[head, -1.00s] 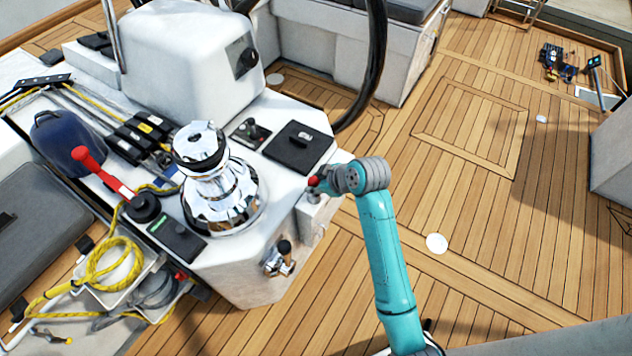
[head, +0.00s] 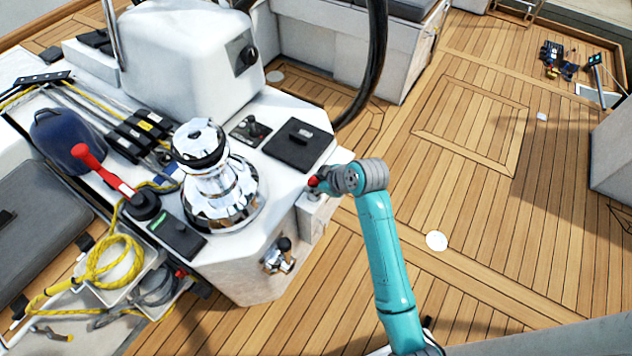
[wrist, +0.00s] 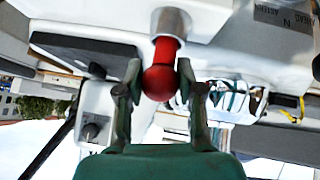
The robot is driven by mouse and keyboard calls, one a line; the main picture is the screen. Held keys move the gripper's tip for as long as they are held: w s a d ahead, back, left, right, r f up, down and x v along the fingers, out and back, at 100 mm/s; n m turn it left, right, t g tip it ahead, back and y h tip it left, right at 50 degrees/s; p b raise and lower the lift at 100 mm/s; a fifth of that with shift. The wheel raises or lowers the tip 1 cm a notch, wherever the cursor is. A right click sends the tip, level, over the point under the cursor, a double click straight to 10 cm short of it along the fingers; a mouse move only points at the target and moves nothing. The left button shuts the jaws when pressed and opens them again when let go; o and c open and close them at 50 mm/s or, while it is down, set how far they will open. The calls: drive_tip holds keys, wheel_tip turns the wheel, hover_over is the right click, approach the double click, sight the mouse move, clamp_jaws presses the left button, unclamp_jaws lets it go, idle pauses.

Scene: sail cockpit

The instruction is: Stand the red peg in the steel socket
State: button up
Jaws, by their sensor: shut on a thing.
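The red peg (wrist: 165,52) has a round ball end towards me in the wrist view, and its shaft runs to the steel socket (wrist: 172,20). The peg's far end is at the socket's mouth and looks to be inside it; how deep it sits I cannot tell. My gripper (wrist: 159,76) is shut on the peg, one finger on each side near the ball. In the head view, the red peg (head: 313,181) shows as a small red spot at the end of my arm, above the corner ledge of the white console. The socket is hard to make out there.
A chrome winch (head: 220,185) and a black hatch plate (head: 298,145) sit on the white console, left of my gripper. A chrome fitting (head: 278,257) sticks out of the console's side below. The teak deck (head: 490,240) to the right is open.

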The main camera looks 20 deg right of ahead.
drive_tip(key=shift+f, duration=0.7)
idle(0.6)
drive_tip(key=shift+s+f, duration=0.25)
drive_tip(key=shift+f, duration=0.2)
idle(0.6)
drive_tip(key=o, duration=1.1)
drive_tip(key=shift+f, duration=0.1)
drive_tip(key=shift+o, duration=0.2)
drive_tip(key=shift+w+d, duration=0.1)
drive_tip(key=shift+r, duration=0.2)
drive_tip(key=o, duration=0.5)
drive_tip(key=shift+w+r, duration=0.1)
drive_tip(key=shift+r, duration=0.15)
drive_tip(key=shift+r, duration=3.4)
